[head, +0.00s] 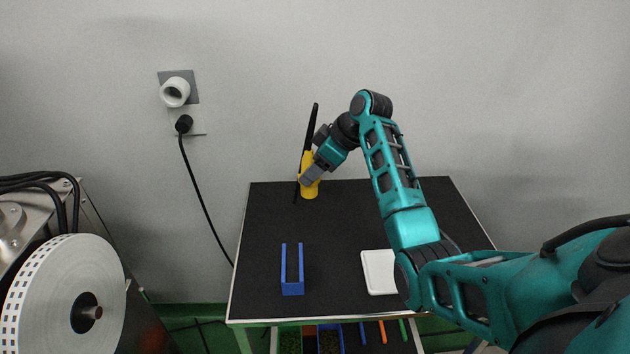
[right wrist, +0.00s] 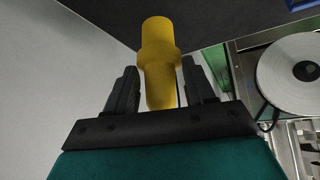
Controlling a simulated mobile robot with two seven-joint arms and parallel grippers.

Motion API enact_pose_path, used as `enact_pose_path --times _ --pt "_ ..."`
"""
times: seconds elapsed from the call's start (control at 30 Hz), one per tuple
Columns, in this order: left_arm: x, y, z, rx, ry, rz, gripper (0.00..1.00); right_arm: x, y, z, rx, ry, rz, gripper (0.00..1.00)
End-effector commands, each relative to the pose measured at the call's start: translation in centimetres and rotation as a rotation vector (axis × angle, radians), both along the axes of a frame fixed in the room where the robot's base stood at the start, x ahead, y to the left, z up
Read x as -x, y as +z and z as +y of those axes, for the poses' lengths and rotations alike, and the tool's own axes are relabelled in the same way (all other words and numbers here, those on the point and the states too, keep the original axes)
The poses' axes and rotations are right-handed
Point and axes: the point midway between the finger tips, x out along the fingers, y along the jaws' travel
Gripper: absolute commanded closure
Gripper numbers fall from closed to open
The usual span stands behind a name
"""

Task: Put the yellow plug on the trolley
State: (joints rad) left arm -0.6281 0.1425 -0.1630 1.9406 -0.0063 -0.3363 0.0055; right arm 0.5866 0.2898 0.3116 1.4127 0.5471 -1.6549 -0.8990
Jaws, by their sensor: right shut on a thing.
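The yellow plug (head: 310,188) is upright over the far left part of the black-topped trolley (head: 340,225). My right gripper (head: 311,171) is shut on it, coming from the upper right. In the right wrist view the plug (right wrist: 159,62) stands between the two dark fingers. I cannot tell whether its lower end touches the trolley top. A long thin black piece rises behind the plug and gripper in the head view. My left gripper is not in view.
A blue U-shaped holder (head: 292,289) and a white tray (head: 379,272) are nearer the front of the trolley top. A white reel (head: 50,300) stands at left. A wall socket (head: 184,124) holds a black plug and cable. The middle of the top is clear.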

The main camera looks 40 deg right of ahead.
Motion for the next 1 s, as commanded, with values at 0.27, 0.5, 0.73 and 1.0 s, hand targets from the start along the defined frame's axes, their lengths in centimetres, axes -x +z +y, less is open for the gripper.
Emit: enact_pose_path --times 0.27,0.5,0.73,1.0 --pt "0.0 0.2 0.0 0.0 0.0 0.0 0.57 0.1 -3.7 0.0 -0.002 -0.001 0.002 0.8" --pt "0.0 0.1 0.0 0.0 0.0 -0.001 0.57 0.0 -3.8 0.0 0.0 0.0 0.0 0.8" --pt "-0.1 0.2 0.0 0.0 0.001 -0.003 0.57 0.0 -4.0 0.0 0.001 0.0 0.001 0.35" --pt "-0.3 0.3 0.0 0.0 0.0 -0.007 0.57 0.0 -4.0 0.0 0.001 0.0 0.001 0.21"
